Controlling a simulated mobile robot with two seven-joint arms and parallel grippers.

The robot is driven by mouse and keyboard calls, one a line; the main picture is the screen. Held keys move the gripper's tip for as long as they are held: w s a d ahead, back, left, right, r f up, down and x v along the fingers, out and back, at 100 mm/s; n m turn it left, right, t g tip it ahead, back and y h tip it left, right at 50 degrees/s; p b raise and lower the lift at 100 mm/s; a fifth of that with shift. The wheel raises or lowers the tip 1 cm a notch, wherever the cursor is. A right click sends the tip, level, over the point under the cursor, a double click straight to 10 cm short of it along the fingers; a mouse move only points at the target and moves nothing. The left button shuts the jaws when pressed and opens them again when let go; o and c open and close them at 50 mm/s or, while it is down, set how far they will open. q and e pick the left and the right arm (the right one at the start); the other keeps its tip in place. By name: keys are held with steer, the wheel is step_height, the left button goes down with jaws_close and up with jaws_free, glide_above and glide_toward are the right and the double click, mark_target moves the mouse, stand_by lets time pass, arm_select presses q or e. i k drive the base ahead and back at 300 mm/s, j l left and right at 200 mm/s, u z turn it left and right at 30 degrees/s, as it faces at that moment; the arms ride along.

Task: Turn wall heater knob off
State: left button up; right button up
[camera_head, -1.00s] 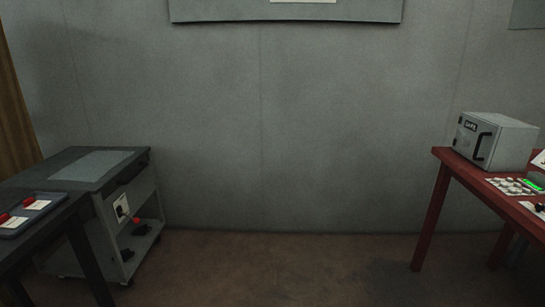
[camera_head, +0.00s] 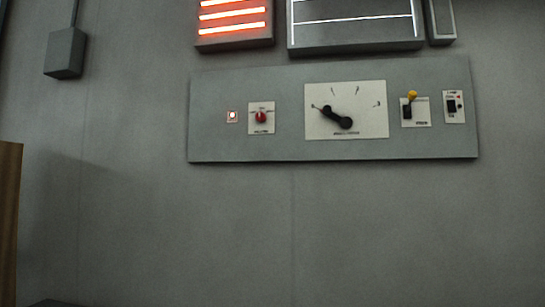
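A grey control panel (camera_head: 240,148) is mounted on the wall ahead. Near its left end is a small red knob (camera_head: 261,117) on a white plate, whose label is too small to read. Left of it a small red indicator (camera_head: 232,116) is lit. Above the panel's left part, a wall heater (camera_head: 234,17) glows with orange-red bars. A large black pointer dial (camera_head: 337,117) on a white plate sits mid-panel, its pointer end to the upper left. Neither of my grippers is in view.
Right of the dial are a yellow-tipped lever switch (camera_head: 411,104) and a small black switch (camera_head: 451,106). A dark framed screen (camera_head: 355,30) hangs above the panel. A grey box (camera_head: 65,53) is on the wall at left. The wall below the panel is bare.

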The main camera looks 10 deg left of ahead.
mark_target(261, 117)
steer(key=i, duration=1.45)
